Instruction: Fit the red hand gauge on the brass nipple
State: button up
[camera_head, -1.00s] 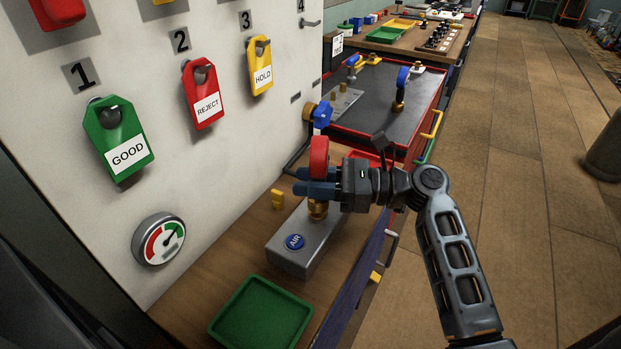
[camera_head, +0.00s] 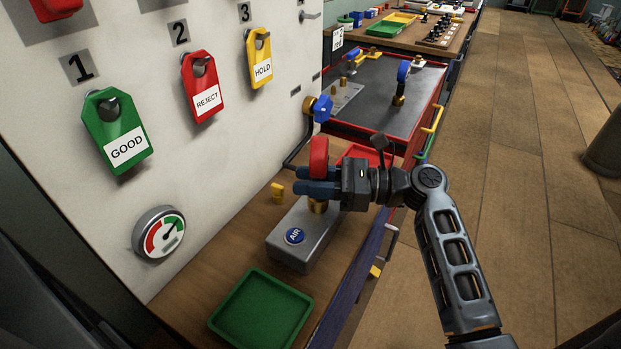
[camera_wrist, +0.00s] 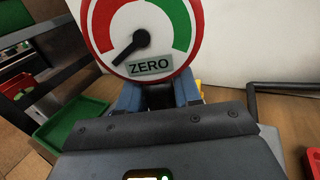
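The red hand gauge (camera_head: 319,153) stands upright over the grey block with the blue AIR button (camera_head: 294,236). My gripper (camera_head: 318,188) is shut on the gauge below its dial, with a blue finger on each side. The dial (camera_wrist: 140,30) faces the wrist camera, with red and green arcs, a ZERO label and the needle pointing lower left. Brass (camera_head: 318,207) shows between my fingers and the block top. I cannot tell how much of it is the nipple and how much the gauge's stem, or whether they are engaged.
A green tray (camera_head: 262,311) lies in front of the block. A small yellow piece (camera_head: 277,193) stands left of it, and a red tray (camera_head: 365,154) lies behind. A round wall gauge (camera_head: 159,234) and hanging tags are at left. A blue-knobbed valve (camera_head: 322,108) is behind.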

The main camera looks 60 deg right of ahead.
jog(key=o, duration=0.5)
jog(key=v, duration=0.7)
jog(key=shift+s+d+b, duration=0.2)
jog(key=shift+s+b, duration=0.15)
